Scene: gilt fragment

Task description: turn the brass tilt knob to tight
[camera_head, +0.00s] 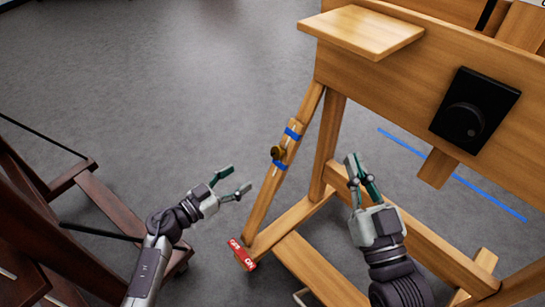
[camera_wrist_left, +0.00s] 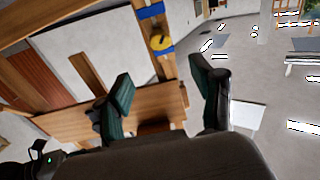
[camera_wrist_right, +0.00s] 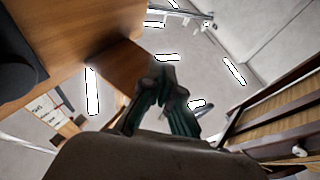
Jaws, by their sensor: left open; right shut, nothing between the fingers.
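The brass tilt knob (camera_head: 277,153) sits on the slanted wooden strut of the easel, between two blue tape bands (camera_head: 292,134). In the left wrist view the knob (camera_wrist_left: 161,43) shows ahead, above the gap between the fingers. My left gripper (camera_head: 233,181) is open and empty, to the left of the strut and a little below the knob, apart from it. My right gripper (camera_head: 358,170) is shut and empty, to the right of the strut, in front of the easel's lower frame. It also shows shut in the right wrist view (camera_wrist_right: 160,85). The knob's pointer setting is too small to read.
The light wooden easel has a shelf (camera_head: 362,32) and a black dial box (camera_head: 475,110) above right. A red label (camera_head: 242,254) is at the strut's foot. A dark wooden frame (camera_head: 45,220) stands at left. Grey floor (camera_head: 170,100) lies open behind.

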